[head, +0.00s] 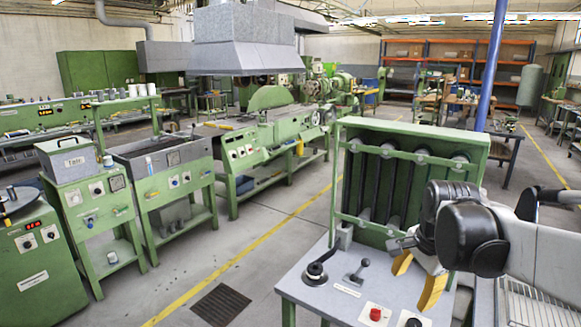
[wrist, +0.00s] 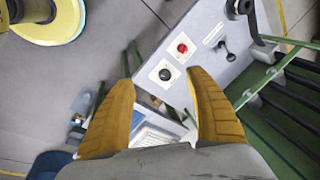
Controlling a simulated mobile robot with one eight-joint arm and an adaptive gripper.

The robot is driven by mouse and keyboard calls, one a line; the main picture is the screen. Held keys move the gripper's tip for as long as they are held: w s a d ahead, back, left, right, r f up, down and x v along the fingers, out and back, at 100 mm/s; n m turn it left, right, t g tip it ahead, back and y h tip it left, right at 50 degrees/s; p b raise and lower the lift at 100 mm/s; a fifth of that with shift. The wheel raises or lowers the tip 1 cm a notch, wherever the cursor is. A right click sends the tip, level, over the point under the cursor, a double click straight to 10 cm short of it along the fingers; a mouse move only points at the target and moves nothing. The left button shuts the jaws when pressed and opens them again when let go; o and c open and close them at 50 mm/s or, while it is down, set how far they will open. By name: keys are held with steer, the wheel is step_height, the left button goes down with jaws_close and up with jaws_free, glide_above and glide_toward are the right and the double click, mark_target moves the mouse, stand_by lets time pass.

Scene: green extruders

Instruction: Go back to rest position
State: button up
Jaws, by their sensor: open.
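My gripper (head: 416,276) is at the right of the head view, above the front right part of a grey-topped control table (head: 318,286). Its two yellow fingers are apart, with nothing between them. In the wrist view my gripper (wrist: 160,105) is also open, and the control table (wrist: 215,80) lies beyond the fingertips. A red button (head: 375,314) and a black knob (head: 413,322) sit on the table top. The red button (wrist: 182,48) and black knob (wrist: 165,74) also show in the wrist view, apart from the fingers.
A green frame (head: 405,132) with dark vertical bars stands at the table's back, close to my arm. A black lever (head: 358,270) rises from the table top. Green machines (head: 265,140) line the left and back. Grey floor (head: 250,250) with a yellow line is clear left of the table.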

steer(key=s+a+n+t, duration=0.2)
steer(key=s+a+n, duration=0.1)
steer(key=s+n, duration=0.4)
steer(key=s+a+f+n+t, duration=0.1)
steer(key=s+a+n+t, duration=0.1)
steer(key=s+a+n, duration=0.2)
steer(key=s+n, duration=0.3)
steer(key=s, duration=0.2)
steer(key=shift+a, duration=0.3)
steer(key=shift+f, duration=0.1)
stand_by(0.7)
